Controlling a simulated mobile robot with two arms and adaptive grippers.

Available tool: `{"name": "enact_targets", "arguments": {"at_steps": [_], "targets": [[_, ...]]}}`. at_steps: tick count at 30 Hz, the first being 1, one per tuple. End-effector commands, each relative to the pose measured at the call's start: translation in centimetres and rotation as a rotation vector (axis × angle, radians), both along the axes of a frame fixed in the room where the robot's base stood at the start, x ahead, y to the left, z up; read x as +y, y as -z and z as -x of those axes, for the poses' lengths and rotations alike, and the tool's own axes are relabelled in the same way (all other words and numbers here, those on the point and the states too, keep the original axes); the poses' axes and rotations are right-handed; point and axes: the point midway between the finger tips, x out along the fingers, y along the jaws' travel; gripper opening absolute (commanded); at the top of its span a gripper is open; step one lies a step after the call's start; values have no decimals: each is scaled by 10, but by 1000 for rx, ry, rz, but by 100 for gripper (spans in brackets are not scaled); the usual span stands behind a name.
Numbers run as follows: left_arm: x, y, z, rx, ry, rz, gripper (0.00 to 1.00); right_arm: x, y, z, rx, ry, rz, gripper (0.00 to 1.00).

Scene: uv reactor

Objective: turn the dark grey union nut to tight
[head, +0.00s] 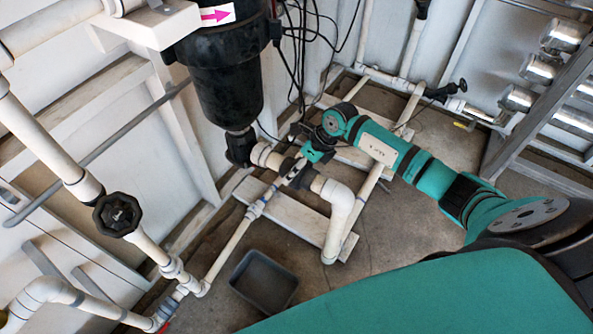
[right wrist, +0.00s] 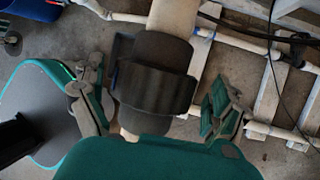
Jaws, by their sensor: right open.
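The dark grey union nut (right wrist: 155,85) is a wide ribbed collar on a pipe joint, in the middle of the right wrist view. White pipe runs on above it. My right gripper (right wrist: 157,103) is open, with one finger on each side of the nut and a visible gap on the right side. In the head view my right gripper (head: 298,163) is at the dark joint below the black filter housing. There the gripper partly hides the nut, and its exact outline is hard to tell. My left gripper is not in view.
The black filter housing (head: 213,75) hangs just above and left of the joint. A white elbow pipe (head: 340,200) drops to its right. A grey tub (head: 263,281) is on the floor. A black valve handwheel (head: 117,214) is at the left. Black cables (head: 300,50) hang behind.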

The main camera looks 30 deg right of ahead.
Motion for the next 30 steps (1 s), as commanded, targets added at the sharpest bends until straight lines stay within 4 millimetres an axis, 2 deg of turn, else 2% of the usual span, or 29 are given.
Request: {"name": "enact_targets", "arguments": {"at_steps": [4,14,17,24,30], "targets": [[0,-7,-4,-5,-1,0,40,5,13,-3,0,0,-1,100],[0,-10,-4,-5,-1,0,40,6,16,-4,-1,-1,0,100],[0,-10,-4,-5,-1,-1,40,6,16,-4,-1,-1,0,90],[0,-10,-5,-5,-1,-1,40,5,16,-4,-2,1,1,58],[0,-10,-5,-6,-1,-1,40,5,16,-5,-2,3,3,54]]}}
